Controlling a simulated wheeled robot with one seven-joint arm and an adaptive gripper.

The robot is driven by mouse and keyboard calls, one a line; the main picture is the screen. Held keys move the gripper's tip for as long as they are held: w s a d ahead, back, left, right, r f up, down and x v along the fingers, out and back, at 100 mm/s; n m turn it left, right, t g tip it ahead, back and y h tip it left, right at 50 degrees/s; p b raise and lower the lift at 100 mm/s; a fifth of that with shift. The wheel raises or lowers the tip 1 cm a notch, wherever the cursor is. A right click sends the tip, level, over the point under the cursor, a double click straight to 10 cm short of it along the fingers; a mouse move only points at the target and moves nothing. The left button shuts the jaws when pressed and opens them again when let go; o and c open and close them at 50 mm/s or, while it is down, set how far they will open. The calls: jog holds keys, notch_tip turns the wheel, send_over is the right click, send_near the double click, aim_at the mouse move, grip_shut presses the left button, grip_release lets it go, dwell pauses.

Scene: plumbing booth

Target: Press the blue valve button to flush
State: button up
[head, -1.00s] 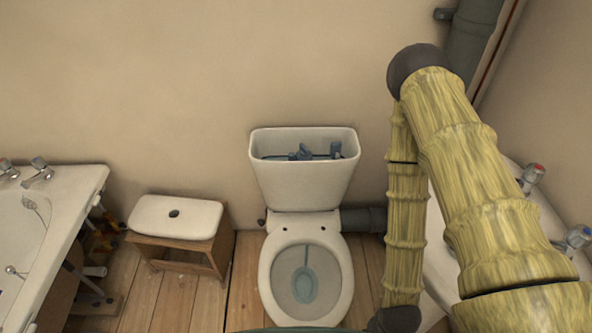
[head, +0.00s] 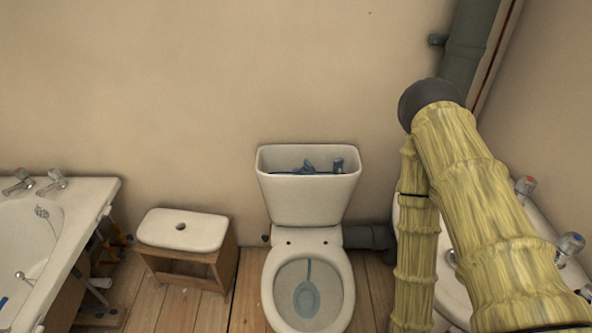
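The toilet's open cistern (head: 308,198) stands against the wall in the middle of the head view, with no lid on it. Inside it I see dark blue valve parts (head: 306,167) and a blue upright piece (head: 338,165) at the right. Which of these is the button is too small to tell. The toilet bowl (head: 343,290) is below, with bluish water (head: 306,298) in it. My arm comes down on the right side, apart from the cistern. My gripper is outside the picture.
The cistern lid, a white slab (head: 205,232) with a dark hole, lies on a wooden stool (head: 222,266) left of the toilet. A bath (head: 85,195) is at the far left. A basin with taps (head: 570,245) is at the right, partly behind my arm. A grey pipe (head: 470,50) runs up the corner.

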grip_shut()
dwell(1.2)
